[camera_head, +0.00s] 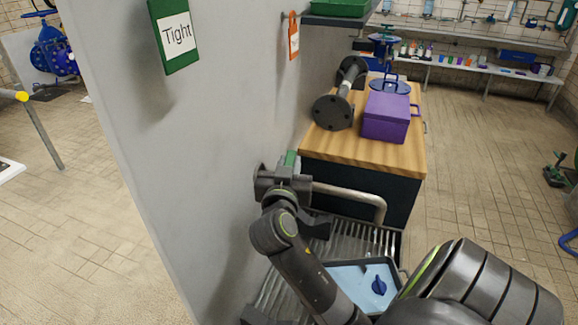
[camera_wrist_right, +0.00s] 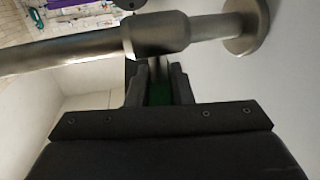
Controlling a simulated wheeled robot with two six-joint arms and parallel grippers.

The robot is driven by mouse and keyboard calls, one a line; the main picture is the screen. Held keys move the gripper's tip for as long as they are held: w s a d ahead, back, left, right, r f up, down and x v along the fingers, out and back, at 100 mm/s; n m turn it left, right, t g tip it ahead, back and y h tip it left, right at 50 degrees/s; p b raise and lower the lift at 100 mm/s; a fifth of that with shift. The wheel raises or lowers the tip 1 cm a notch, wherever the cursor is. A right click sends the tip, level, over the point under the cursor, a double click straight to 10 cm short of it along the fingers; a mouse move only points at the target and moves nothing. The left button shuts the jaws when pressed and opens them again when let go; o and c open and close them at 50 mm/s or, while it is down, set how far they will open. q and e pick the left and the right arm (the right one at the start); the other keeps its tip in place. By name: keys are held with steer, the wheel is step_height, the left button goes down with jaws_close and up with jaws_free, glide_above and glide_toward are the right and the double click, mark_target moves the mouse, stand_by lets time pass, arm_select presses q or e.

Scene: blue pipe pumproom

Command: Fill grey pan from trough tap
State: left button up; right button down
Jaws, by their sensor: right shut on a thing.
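The trough tap has a bent metal spout (camera_head: 355,196) at the grey wall and a green handle (camera_head: 291,158). In the right wrist view, its metal body (camera_wrist_right: 160,34) crosses the top, ahead of my fingers. My right gripper (camera_head: 286,174) is shut on the green handle, which shows between the fingers (camera_wrist_right: 158,84). The grey pan (camera_head: 393,265) sits in the trough below the spout, partly hidden by my arm. Its inside looks pale blue, and a small blue knobbed object (camera_head: 379,286) shows within it. I cannot tell whether water is flowing. My left gripper is not seen.
The ribbed metal trough (camera_head: 346,231) runs along the wall (camera_head: 205,130). Behind it, a wood-topped cabinet (camera_head: 345,150) bears a purple box (camera_head: 386,120) and a dark flanged pipe (camera_head: 336,108). A green "Tight" sign (camera_head: 174,35) hangs on the wall. The tiled floor at right is mostly clear.

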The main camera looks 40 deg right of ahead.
steer(key=m+g+h+b, duration=0.1)
steer(key=m+g, duration=0.1)
steer(key=g, duration=0.1)
steer(key=shift+w+f+h, duration=0.1)
steer(key=shift+h, duration=0.3)
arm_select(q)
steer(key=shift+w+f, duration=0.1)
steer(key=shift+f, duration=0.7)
arm_select(e)
steer(key=shift+m+g+h, duration=0.3)
steer(key=shift+m+g, duration=0.1)
steer(key=c, duration=1.3)
jaws_free()
